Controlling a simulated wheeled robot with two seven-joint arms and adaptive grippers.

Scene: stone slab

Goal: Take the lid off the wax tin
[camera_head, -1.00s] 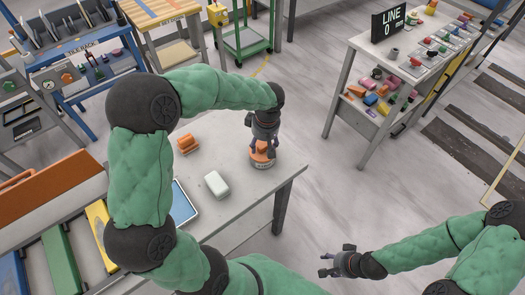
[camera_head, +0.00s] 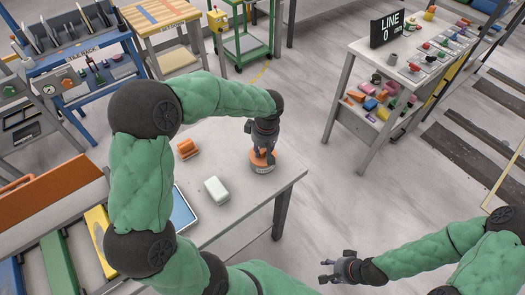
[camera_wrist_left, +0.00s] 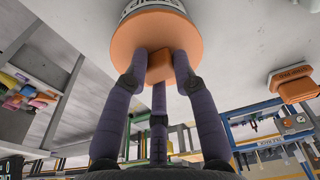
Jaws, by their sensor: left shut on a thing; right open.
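The wax tin (camera_head: 263,169) stands upright on the table near its right corner. It has a pale, lettered side and an orange lid (camera_head: 257,160) with a raised block handle, which shows in the left wrist view (camera_wrist_left: 160,66). My left gripper (camera_head: 262,150) points down from above, its fingers shut around the lid's handle. The lid sits against the tin body (camera_wrist_left: 150,8); I see no gap between them. My right gripper (camera_head: 326,272) is open and empty, out over the floor at the lower right, away from the table.
On the grey table (camera_head: 235,205) are a white block (camera_head: 217,190), an orange object (camera_head: 187,148) and a blue-lined tray (camera_head: 183,211). Clear tabletop lies around the tin. The table's right edge is close to it. A shelf bench (camera_head: 350,90) stands apart at upper right.

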